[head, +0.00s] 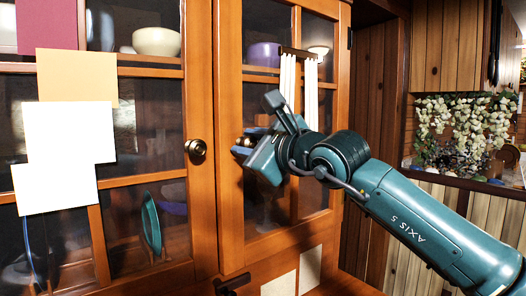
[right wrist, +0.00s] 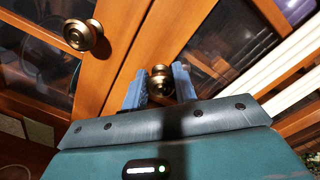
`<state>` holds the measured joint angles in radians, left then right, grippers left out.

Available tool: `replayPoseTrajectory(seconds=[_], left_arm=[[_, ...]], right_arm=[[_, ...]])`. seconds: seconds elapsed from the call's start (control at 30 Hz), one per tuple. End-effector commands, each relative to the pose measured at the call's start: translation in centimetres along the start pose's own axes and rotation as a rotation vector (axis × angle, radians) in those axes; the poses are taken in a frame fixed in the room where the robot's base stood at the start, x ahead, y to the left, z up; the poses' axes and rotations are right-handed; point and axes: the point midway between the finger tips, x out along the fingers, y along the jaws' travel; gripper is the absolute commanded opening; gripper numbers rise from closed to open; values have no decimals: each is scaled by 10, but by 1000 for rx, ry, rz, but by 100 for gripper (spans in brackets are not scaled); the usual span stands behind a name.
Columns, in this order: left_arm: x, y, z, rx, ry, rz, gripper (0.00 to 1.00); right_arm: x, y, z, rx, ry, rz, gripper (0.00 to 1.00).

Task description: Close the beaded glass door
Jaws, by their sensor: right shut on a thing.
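A wooden cabinet has two glass-paned doors side by side. The right glass door (head: 228,215) has a round brass knob (right wrist: 160,78) near its left edge. My right gripper (head: 246,146) is at this knob, with its fingers on either side of it, shut on it; it also shows in the right wrist view (right wrist: 160,85). The left glass door (head: 205,225) has its own brass knob (head: 196,150), free of any gripper. The doors' edges look close together; I cannot tell whether a small gap is left. My left gripper is not in view.
Paper sheets (head: 70,132) are stuck on the left door. Bowls (head: 156,42) stand behind the glass. White strips (head: 288,85) hang from a dark bar on the right door, near my wrist. A ledge with white flowers (head: 455,120) is at the right.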

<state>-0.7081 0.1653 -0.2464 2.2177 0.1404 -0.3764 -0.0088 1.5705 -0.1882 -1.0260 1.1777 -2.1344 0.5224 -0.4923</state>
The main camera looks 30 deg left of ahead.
Motion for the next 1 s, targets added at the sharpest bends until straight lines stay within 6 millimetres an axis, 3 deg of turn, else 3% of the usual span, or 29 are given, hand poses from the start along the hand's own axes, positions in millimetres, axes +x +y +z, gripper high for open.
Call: replayPoseTrajectory(seconds=[0.17,0.3,0.33,0.6,0.87,1.0], left_arm=[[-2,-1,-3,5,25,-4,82],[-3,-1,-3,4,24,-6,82],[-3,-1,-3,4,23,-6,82],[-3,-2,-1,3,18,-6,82],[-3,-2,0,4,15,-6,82],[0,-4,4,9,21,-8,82]], right_arm=[[14,4,-2,-1,27,-18,0],[13,2,-2,0,26,-17,0],[13,2,-2,0,26,-17,29],[13,1,-1,0,23,-19,50],[11,0,0,0,22,-21,50],[1,2,-2,0,20,-21,50]])
